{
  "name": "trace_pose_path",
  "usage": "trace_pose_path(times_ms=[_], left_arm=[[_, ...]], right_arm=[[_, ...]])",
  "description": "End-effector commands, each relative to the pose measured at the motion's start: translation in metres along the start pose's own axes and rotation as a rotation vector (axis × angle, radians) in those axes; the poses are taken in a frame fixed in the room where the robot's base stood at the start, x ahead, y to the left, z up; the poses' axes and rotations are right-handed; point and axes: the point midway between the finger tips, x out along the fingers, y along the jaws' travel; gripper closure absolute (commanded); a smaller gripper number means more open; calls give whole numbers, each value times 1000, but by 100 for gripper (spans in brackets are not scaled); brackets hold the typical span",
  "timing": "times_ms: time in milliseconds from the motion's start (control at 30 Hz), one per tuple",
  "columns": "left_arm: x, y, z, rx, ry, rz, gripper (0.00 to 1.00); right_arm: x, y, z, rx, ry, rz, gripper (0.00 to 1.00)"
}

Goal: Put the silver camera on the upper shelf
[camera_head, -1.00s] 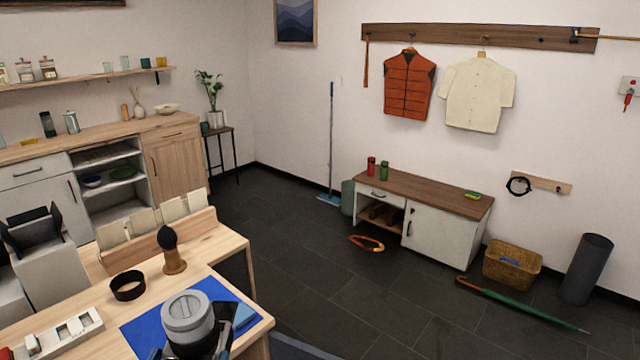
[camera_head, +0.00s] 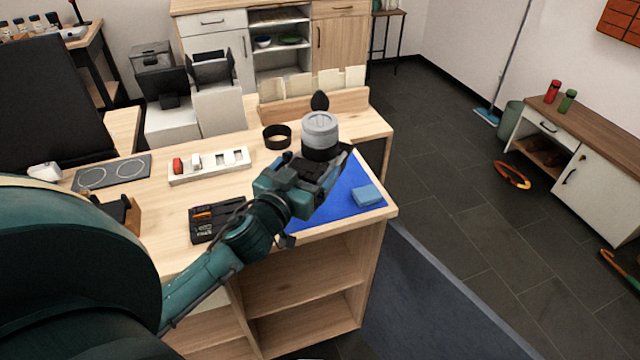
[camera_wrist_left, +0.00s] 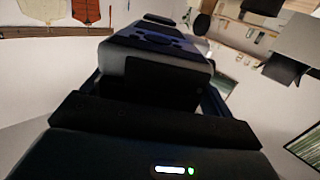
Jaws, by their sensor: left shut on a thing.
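The silver camera (camera_head: 320,125) looks like a grey cylinder above a black part, over the blue mat (camera_head: 348,192) on the workbench. My left gripper (camera_head: 325,168) is shut on its dark lower part, and the fingers hide much of it. In the left wrist view the camera's dark, boxy body (camera_wrist_left: 165,75) fills the space between the fingers. The bench has open shelves below its top; the upper shelf board (camera_head: 300,278) is bare where it shows. My right gripper is not in view.
A blue block (camera_head: 367,195) lies on the mat. A black ring (camera_head: 277,137), a brush (camera_head: 320,101), a white tray (camera_head: 209,166) and a black case (camera_head: 214,220) stand around my left arm.

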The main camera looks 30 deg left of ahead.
Motion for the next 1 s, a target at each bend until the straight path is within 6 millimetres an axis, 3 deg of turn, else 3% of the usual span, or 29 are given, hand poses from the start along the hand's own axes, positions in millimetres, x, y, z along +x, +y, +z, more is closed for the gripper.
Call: trace_pose_path(times_ms=[67,167,433,667,800,1000], left_arm=[[9,-10,-7,2,9,-9,66],[15,-17,-2,-3,4,-18,66],[17,-19,42,-6,1,-21,66],[18,-19,59,-4,4,-20,66],[19,-18,78,-6,2,-20,66],[19,-18,92,-5,4,-19,66]], right_arm=[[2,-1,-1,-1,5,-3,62],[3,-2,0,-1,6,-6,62],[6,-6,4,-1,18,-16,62],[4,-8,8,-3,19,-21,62],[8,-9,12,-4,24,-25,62],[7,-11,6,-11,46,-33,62]])
